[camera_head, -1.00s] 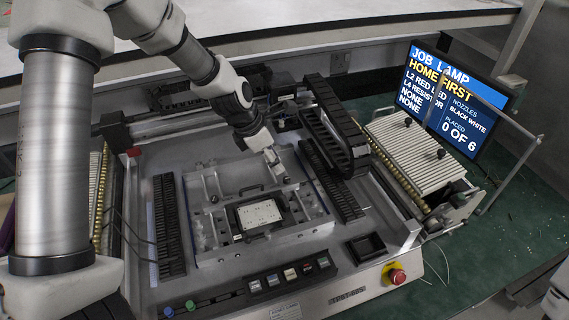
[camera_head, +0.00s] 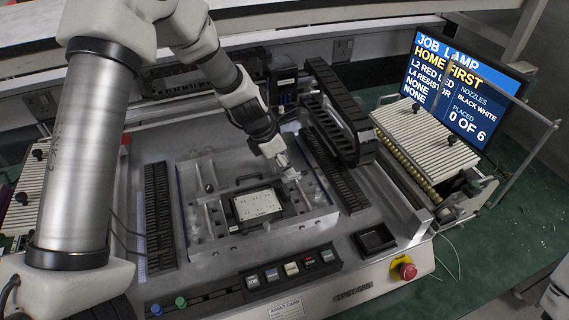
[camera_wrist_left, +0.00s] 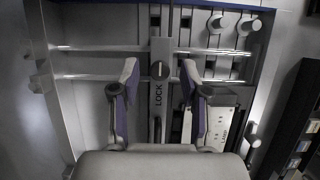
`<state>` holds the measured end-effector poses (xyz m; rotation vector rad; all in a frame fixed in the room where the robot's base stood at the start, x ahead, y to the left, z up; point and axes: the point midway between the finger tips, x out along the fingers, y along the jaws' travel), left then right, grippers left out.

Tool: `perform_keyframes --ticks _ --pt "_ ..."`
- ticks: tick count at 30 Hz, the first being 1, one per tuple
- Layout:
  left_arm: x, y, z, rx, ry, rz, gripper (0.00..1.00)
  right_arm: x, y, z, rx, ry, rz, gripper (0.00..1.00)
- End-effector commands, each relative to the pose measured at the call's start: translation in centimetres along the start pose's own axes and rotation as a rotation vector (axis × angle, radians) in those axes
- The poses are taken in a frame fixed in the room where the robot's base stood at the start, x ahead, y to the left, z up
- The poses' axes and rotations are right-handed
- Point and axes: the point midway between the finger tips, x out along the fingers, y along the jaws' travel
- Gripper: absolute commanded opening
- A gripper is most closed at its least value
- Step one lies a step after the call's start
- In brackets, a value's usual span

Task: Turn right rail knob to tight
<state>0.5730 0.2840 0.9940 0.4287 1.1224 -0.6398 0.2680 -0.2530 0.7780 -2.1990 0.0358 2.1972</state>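My left gripper (camera_head: 287,172) hangs over the right side of the clamp fixture, near its right rail (camera_head: 312,190). In the left wrist view its two fingers (camera_wrist_left: 159,82) are spread apart and nothing is held. I cannot tell whether the fingers are at the knob's height; no contact shows. The white board (camera_head: 257,204) sits in its dark carrier at the fixture's middle. My right gripper is not in view.
A feeder bank (camera_head: 425,140) and a lit screen (camera_head: 462,92) stand at right. Dark slotted racks flank the fixture. A button row (camera_head: 292,269), a black tray (camera_head: 374,240) and a red stop button (camera_head: 404,268) lie along the front.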

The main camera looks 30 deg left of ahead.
Motion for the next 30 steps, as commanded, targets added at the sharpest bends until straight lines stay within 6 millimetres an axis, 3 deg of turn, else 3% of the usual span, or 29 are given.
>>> perform_keyframes --ticks 1,3,4,19,30 --pt "0.0 0.0 0.0 0.000 0.000 0.000 0.28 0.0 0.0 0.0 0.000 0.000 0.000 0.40" --pt "0.0 0.0 0.0 0.000 0.000 0.000 0.03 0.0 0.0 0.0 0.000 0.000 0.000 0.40" --pt "0.0 0.0 0.0 0.000 0.000 0.000 0.00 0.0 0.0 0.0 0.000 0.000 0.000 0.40" --pt "0.0 0.0 -0.1 0.050 0.001 -0.023 0.00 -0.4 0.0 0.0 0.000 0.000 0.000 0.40" --pt "-0.1 0.1 0.0 0.284 0.001 -0.122 0.00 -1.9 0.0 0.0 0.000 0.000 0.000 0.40"
